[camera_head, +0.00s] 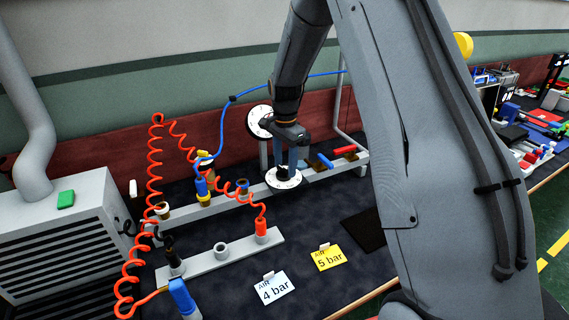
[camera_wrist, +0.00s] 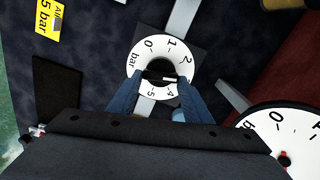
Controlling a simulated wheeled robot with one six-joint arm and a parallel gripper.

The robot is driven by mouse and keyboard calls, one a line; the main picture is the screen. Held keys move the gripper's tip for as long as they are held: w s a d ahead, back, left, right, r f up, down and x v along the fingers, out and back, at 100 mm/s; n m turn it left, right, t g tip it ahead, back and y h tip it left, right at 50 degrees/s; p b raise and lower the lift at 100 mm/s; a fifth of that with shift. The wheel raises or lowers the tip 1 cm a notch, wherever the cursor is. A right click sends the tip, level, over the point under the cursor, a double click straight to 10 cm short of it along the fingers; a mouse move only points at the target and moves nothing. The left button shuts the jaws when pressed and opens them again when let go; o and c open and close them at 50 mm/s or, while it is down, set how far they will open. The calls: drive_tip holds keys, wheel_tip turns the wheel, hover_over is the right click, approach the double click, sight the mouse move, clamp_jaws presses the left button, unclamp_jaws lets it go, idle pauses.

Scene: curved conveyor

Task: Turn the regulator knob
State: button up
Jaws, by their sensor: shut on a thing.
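The regulator knob (camera_wrist: 153,77) is dark and sits at the centre of a white dial (camera_wrist: 146,53) marked in bar in the wrist view. My gripper (camera_wrist: 159,82) reaches over the dial with its two blue fingers on either side of the knob, shut on it. A white mark on the knob lies toward the right, between the 2 and the 4. In the head view my gripper (camera_head: 292,162) points down onto the dial (camera_head: 284,182), which is mounted on a grey rail. The fingers hide part of the knob and some of the dial numbers.
A round white gauge (camera_head: 260,121) stands just behind the dial. Red and blue handles (camera_head: 343,150) sit to the right on the rail. Coiled red hoses (camera_head: 155,190) and a blue hose (camera_head: 226,106) rise at left. Cards reading 4 bar (camera_head: 272,288) and 5 bar (camera_head: 329,257) lie in front.

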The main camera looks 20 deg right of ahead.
drive_tip(key=shift+r+m, duration=0.1)
drive_tip(key=shift+m, duration=1.1)
drive_tip(key=o, duration=1.1)
drive_tip(key=shift+c, duration=0.2)
drive_tip(key=shift+r+b, duration=0.9)
drive_tip(key=shift+r, duration=2.95)
drive_tip(key=shift+s, duration=0.1)
